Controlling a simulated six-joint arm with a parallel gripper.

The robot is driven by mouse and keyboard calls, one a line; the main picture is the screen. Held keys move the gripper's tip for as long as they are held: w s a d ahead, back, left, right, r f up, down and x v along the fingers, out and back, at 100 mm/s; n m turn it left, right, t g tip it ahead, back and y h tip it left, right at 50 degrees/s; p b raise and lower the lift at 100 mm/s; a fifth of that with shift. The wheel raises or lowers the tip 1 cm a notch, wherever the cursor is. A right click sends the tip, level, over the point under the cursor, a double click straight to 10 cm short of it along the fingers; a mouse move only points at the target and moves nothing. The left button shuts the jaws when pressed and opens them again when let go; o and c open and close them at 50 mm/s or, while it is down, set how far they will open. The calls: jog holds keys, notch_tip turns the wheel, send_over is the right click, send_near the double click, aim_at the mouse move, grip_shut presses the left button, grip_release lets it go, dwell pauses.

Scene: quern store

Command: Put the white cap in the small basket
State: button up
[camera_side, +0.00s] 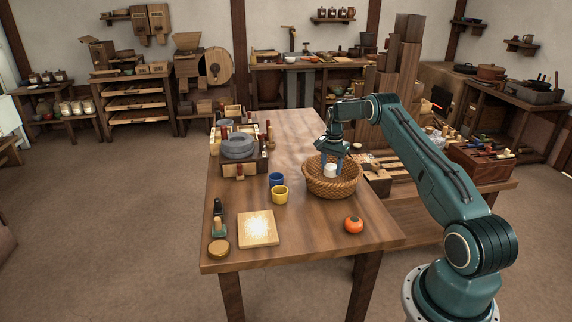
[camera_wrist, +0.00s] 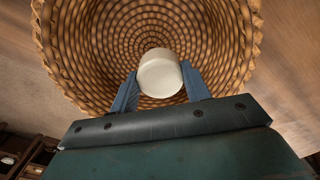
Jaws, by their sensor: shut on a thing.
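The white cap (camera_side: 330,170) is between the blue fingers of my gripper (camera_side: 334,163), inside the mouth of the small woven basket (camera_side: 333,189). The basket stands on the wooden table. In the wrist view my gripper (camera_wrist: 160,88) is shut on the cap (camera_wrist: 160,72), with a finger on each side. The basket (camera_wrist: 75,50) surrounds it there, its woven floor and walls visible behind the cap. I cannot tell whether the cap touches the basket floor.
On the table (camera_side: 300,235), a blue cup (camera_side: 276,180) and a yellow cup (camera_side: 280,195) stand left of the basket. A red-orange round fruit (camera_side: 354,225) lies in front. A pale square board (camera_side: 258,229) and a grey stone quern (camera_side: 238,147) are farther left.

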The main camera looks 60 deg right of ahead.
aim_at(331, 174)
jog(key=shift+f, duration=1.9)
jog(key=shift+f, duration=0.1)
jog(key=o, duration=1)
notch_tip(331, 174, up, 12)
jog(key=shift+r, duration=0.1)
